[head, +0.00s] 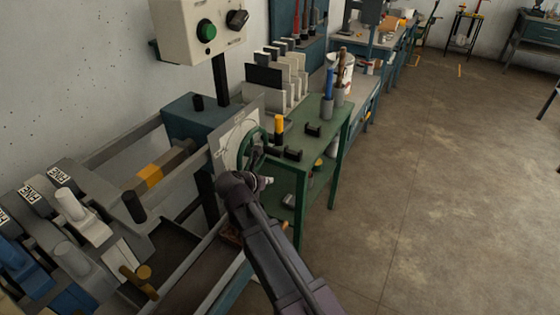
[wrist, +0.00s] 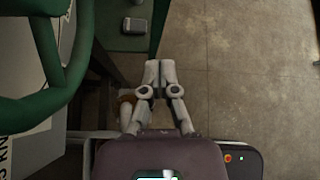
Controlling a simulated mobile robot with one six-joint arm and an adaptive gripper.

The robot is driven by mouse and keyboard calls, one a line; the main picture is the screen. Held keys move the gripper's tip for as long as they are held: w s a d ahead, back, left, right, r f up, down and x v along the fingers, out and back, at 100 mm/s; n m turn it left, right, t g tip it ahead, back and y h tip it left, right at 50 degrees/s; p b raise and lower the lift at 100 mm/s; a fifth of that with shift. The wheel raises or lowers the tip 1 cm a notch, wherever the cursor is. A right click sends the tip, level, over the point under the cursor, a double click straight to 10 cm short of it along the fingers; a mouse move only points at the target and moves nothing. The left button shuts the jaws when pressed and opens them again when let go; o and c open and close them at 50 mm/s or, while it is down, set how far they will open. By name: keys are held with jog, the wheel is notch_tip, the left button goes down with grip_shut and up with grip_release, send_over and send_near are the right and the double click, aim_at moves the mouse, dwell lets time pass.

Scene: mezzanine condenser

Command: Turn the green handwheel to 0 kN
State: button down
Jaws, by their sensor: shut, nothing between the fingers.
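The green handwheel (head: 243,152) stands in front of a pale dial plate (head: 224,143) at the end of the bench machine. In the wrist view its thick green rim (wrist: 78,68) curves along the left side. My gripper (wrist: 154,66) is shut and empty, its fingertips together to the right of the rim and apart from it in the picture. In the head view my gripper (head: 267,181) is just below and right of the wheel, and my arm hides part of that area. Part of the plate's lettering shows at the wrist view's left edge, but I cannot read a setting.
A green shelf stand (head: 331,150) with pots and small black parts stands close behind the wheel. Clamps lie at left. The floor (head: 430,190) at right is clear.

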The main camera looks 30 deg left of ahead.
jog(key=shift+s+a+r+t, duration=0.2)
jog(key=shift+r+t, duration=0.2)
jog(key=shift+r, duration=0.25)
jog(key=shift+w+f, duration=0.15)
jog(key=b+x, duration=0.5)
jog(key=x, duration=0.5)
jog(key=shift+w+a+r+p, duration=0.15)
jog(key=shift+r+p, duration=0.8)
jog(key=shift+r, duration=0.05)
jog(key=shift+w+a+r+p, duration=0.1)
jog(key=shift+a+r+p, duration=0.1)
jog(key=shift+r+p, duration=0.75)
jog(key=shift+w+d, duration=0.2)
jog(key=shift+w, duration=0.05)
jog(key=shift+b, duration=0.3)
